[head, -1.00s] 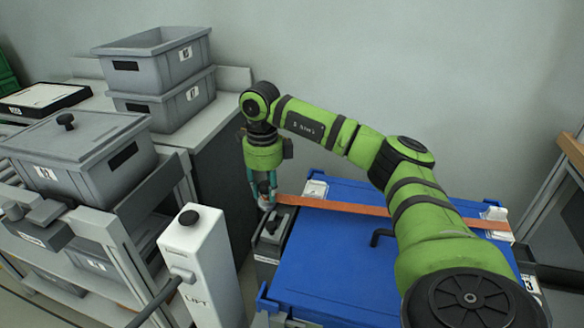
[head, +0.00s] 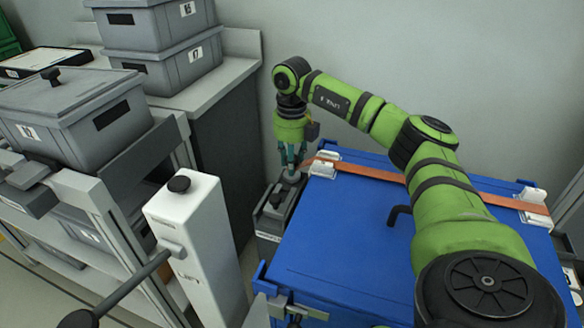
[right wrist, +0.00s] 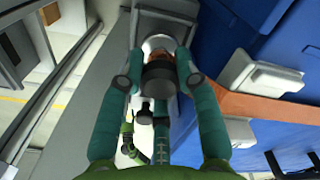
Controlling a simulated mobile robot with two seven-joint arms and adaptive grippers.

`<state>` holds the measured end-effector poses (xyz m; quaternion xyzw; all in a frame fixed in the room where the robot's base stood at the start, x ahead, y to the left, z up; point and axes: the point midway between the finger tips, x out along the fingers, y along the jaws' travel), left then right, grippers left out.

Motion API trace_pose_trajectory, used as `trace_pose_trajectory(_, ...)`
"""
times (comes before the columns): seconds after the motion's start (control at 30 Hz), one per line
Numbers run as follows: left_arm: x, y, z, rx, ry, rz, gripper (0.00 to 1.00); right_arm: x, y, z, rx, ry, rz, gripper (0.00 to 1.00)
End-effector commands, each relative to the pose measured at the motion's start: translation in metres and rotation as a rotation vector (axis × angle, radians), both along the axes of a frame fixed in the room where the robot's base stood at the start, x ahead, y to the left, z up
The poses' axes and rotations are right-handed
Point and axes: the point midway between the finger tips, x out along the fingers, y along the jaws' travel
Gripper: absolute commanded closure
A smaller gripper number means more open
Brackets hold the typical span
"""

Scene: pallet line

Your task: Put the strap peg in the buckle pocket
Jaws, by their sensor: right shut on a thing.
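My right gripper (head: 291,170) is shut on the strap peg (right wrist: 159,78), at the left edge of the blue crate. In the right wrist view, the teal fingers (right wrist: 160,72) close on the dark peg from both sides. The orange strap (head: 375,174) runs from the gripper across the crate lid. The dark grey buckle (head: 272,212) stands beside the crate's left side, below the gripper. It also shows past the fingertips in the right wrist view (right wrist: 166,18). The fingers hide the pocket, so I cannot tell whether the peg is inside it. My left gripper is not visible.
The blue crate (head: 350,250) has white strap guides (head: 325,164) and a dark handle (head: 398,214) on its lid. A white lift post (head: 195,240) and shelving with grey bins (head: 75,120) stand to the left. A wall rises behind.

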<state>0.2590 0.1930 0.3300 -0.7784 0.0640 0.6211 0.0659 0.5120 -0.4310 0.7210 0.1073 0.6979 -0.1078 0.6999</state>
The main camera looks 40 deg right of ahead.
Motion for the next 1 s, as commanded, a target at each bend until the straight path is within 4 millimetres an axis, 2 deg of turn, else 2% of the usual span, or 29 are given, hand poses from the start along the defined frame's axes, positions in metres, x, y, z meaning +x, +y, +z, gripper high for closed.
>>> trace_pose_trajectory(0.03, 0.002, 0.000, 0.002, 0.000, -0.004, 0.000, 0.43, 0.000, 0.000, -0.010, 0.000, 0.002, 0.000, 1.00)
trace_pose_trajectory(0.1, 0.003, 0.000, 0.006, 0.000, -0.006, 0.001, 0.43, 0.000, 0.000, -0.019, 0.000, 0.001, 0.000, 1.00)
trace_pose_trajectory(0.47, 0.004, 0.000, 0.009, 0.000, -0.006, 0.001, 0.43, 0.000, 0.000, -0.023, 0.000, 0.000, 0.001, 1.00)
trace_pose_trajectory(0.5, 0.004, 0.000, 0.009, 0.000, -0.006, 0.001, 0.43, 0.000, 0.000, -0.024, -0.001, 0.001, 0.001, 0.59)
trace_pose_trajectory(0.53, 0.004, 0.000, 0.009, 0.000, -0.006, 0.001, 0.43, 0.000, 0.000, -0.023, -0.001, 0.001, 0.001, 0.47)
trace_pose_trajectory(0.57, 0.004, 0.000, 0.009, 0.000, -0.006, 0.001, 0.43, 0.000, 0.000, -0.023, -0.001, 0.001, 0.001, 0.44)
trace_pose_trajectory(0.87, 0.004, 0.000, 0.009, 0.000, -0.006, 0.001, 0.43, 0.000, 0.000, -0.023, 0.000, 0.000, 0.001, 0.44)
trace_pose_trajectory(1.0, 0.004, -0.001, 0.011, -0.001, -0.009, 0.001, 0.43, 0.001, 0.000, -0.013, 0.000, -0.002, 0.001, 0.44)
